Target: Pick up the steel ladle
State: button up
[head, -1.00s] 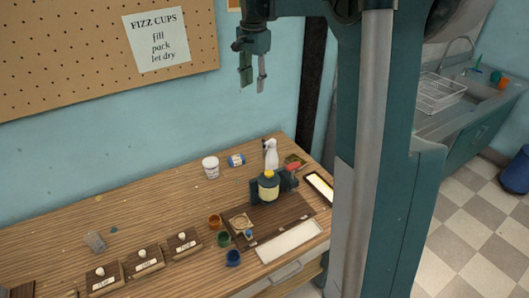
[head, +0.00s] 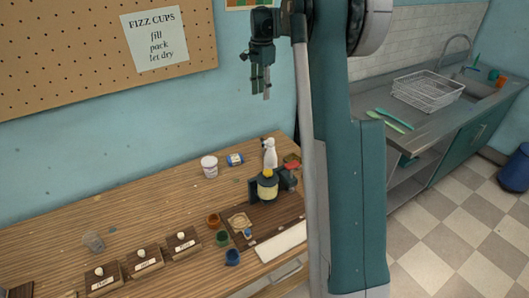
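I cannot make out a steel ladle in the head view; part of the place is hidden behind my arm and column. My gripper (head: 260,82) hangs fingers down at the upper middle, in front of the blue wall and high above the wooden table (head: 150,222). Its two fingers are apart, with nothing visible between them.
The table holds lidded wooden boxes (head: 144,262), small coloured pots (head: 232,257), a white cup (head: 209,167), a white spray bottle (head: 270,153) and a yellow-topped jar (head: 267,186). Right of my column, a counter (head: 362,97) bears green utensils (head: 394,119) and a wire rack (head: 428,91).

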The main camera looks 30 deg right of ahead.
aim_at(263, 139)
notch_tip(263, 139, down, 26)
jog(key=shift+f, duration=0.35)
jog(key=shift+f, duration=1.3)
jog(key=shift+s+f+b, duration=0.1)
jog(key=shift+f+b, duration=0.25)
jog(key=shift+f, duration=2.25)
grip_shut()
